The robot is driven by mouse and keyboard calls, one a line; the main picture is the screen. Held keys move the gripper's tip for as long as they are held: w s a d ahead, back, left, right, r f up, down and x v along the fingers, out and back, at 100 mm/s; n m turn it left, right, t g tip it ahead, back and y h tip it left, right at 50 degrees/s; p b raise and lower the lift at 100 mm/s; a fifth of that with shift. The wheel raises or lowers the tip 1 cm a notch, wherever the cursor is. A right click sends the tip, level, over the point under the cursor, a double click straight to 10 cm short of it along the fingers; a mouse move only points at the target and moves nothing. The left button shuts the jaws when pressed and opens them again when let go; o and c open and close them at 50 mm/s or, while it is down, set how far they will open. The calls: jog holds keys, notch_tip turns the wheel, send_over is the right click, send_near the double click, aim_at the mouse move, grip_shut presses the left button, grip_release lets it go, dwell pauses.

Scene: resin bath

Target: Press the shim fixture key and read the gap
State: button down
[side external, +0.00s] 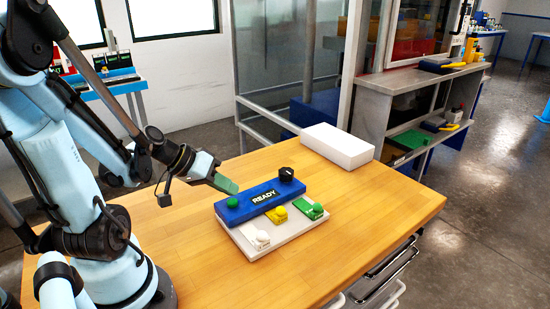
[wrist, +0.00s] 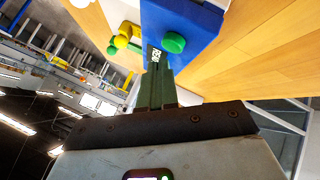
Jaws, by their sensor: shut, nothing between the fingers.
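The shim fixture is a blue block (side external: 264,202) with a display (side external: 264,196) that reads READY, on a white base plate (side external: 246,246) on the wooden table. A round green key (side external: 232,202) sits on the block's left end, and a black knob (side external: 286,174) on its right end. My gripper (side external: 232,188) has green fingers, shut and empty, just above and behind the green key, apart from it. In the wrist view the shut fingers (wrist: 157,62) point toward the blue block (wrist: 190,20), with the green key (wrist: 174,43) just right of the fingertips. The fingers partly cover the display there.
White (side external: 261,239), yellow (side external: 276,215) and green (side external: 308,209) pieces sit along the plate in front of the block. A white box (side external: 337,146) lies at the table's back. The table's right part (side external: 390,205) is clear.

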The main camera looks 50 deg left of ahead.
aim_at(228, 202)
jog(key=shift+f, duration=0.1)
jog(key=shift+f, duration=0.35)
jog(key=shift+f, duration=0.45)
dwell(0.9)
dwell(0.3)
jog(key=shift+r, duration=0.9)
jog(key=shift+r, duration=2.5)
jog(key=shift+d, duration=0.1)
